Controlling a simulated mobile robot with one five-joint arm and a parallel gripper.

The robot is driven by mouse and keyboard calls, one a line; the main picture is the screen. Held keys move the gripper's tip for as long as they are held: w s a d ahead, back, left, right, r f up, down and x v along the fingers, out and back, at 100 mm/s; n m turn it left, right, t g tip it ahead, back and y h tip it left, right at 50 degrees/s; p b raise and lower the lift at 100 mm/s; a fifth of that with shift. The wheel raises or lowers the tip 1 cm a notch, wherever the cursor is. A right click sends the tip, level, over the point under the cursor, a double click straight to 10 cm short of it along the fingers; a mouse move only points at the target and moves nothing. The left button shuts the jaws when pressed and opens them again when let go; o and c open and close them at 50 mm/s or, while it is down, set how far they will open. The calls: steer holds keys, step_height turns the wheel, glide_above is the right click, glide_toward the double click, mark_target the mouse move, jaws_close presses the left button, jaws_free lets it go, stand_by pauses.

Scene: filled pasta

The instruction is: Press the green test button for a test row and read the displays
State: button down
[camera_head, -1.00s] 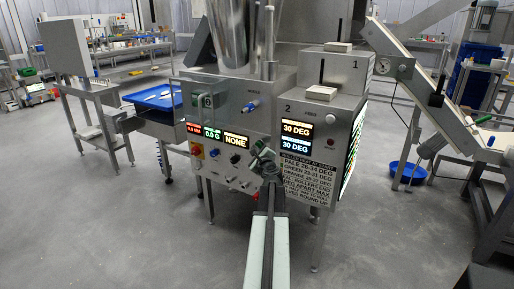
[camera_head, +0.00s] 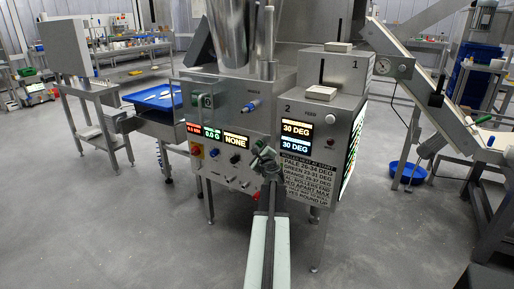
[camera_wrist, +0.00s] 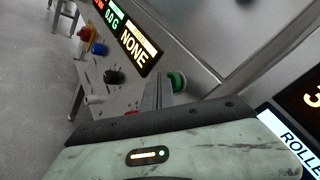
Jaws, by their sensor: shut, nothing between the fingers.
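My gripper (camera_head: 267,158) is in front of the machine's control panel, shut and empty. Its closed fingers also show in the wrist view (camera_wrist: 153,97). A round green button (camera_wrist: 177,82) is just right of the fingertips there; I cannot tell whether they touch. The red display (camera_head: 194,128) is too small to read surely. The green display (camera_head: 212,133) reads 0.0 G. The amber display (camera_head: 236,140) reads NONE; it also shows in the wrist view (camera_wrist: 137,48). Two displays on the right box, upper (camera_head: 296,128) and lower (camera_head: 295,145), read 30 DEG.
A printed sign (camera_head: 309,180) lists roller heat ranges below the DEG displays. Black knobs (camera_wrist: 114,77) and a red stop button (camera_wrist: 87,33) are beside the fingers' side of the panel. A conveyor (camera_head: 425,85) stands right. Grey floor (camera_head: 140,240) is open at left.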

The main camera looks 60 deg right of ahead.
stand_by(0.4)
steer(key=shift+a, duration=0.8)
steer(key=a, duration=0.5)
stand_by(0.5)
